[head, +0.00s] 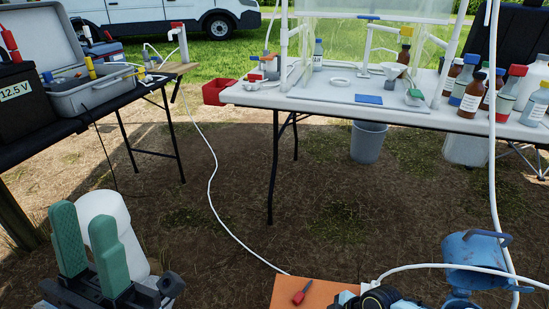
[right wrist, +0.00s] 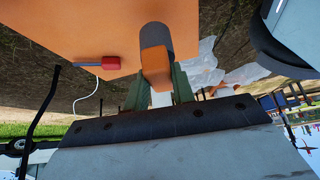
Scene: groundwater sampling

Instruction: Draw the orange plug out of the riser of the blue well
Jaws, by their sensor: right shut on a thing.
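The orange plug (right wrist: 157,66), with a dark grey round body (right wrist: 155,38), is between the green fingers of my right gripper (right wrist: 158,90) in the right wrist view. My right gripper is shut on its orange end. The grey body shows against an orange panel, with no riser visible around it; I cannot tell whether it touches the panel. The blue well (head: 470,262) stands at the lower right in the head view, its blue lid (head: 487,237) raised. Its riser is not clear. My left gripper (head: 84,228) is open and empty at the lower left.
The orange panel (head: 283,290) carries a red-handled tool (head: 301,292). White tubing (head: 212,180) crosses the ground and passes near the well. Tables with bottles (head: 470,95) and a grey case (head: 92,92) stand further back.

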